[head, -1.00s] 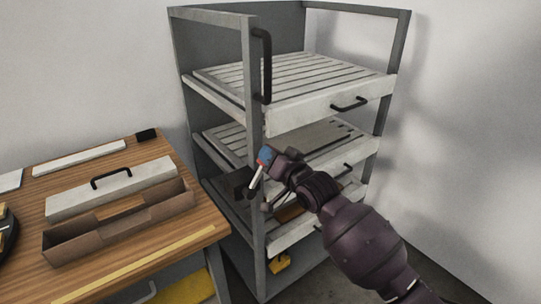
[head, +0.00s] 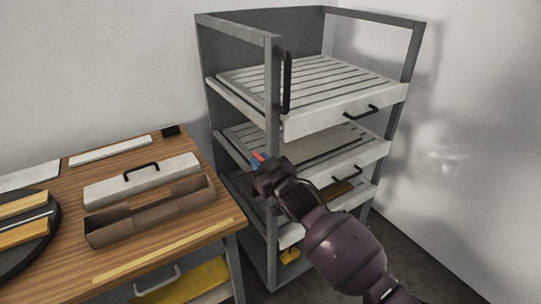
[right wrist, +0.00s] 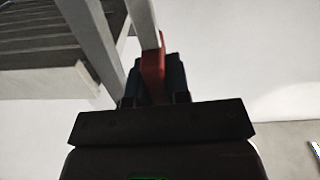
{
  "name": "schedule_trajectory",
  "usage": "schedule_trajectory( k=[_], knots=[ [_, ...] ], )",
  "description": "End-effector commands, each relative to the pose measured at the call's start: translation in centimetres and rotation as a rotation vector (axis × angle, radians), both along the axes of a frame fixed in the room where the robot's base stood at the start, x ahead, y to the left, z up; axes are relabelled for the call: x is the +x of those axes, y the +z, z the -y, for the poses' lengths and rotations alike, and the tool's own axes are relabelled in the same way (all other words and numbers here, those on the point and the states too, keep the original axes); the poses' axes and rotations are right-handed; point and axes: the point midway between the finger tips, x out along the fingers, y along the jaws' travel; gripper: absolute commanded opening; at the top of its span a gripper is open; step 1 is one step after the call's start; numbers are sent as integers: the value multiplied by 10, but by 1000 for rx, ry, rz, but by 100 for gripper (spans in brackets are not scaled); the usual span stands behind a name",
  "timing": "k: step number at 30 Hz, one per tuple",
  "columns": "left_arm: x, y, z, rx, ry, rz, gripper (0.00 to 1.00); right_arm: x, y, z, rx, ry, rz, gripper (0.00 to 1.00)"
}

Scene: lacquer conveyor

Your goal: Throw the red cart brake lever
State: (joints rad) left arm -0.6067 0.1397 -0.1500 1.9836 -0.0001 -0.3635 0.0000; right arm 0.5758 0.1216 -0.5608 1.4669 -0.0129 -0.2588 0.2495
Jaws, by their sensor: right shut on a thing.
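The red cart brake lever (head: 259,157) is at the front left post of the grey cart (head: 273,120), about level with its middle shelf. Only a short red piece shows above my right gripper (head: 261,166); the rest is hidden behind the gripper. In the right wrist view, the red lever (right wrist: 153,68) stands between the two blue-padded fingers of my right gripper (right wrist: 155,88), which are shut on it. A pale grey bar (right wrist: 143,22) runs up beside the red part. My left gripper is not in view.
The cart has slatted shelves with black handles (head: 361,112). A wooden table (head: 165,232) stands to its left, with a lidded grey box (head: 142,182), an open brown tray (head: 93,238) and a dark round plate (head: 50,232). A white wall is close behind and right.

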Motion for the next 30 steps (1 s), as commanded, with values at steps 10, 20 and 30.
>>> schedule_trajectory(
  k=[10, 20, 30],
  knots=[
    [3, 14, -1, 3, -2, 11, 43, -19, -9, -26, -230, 1, 168, 0],
    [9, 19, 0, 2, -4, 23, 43, -27, -19, -37, -356, 0, 257, 0],
    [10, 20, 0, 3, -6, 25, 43, -29, -21, -40, -391, 0, 284, 0]
  ],
)
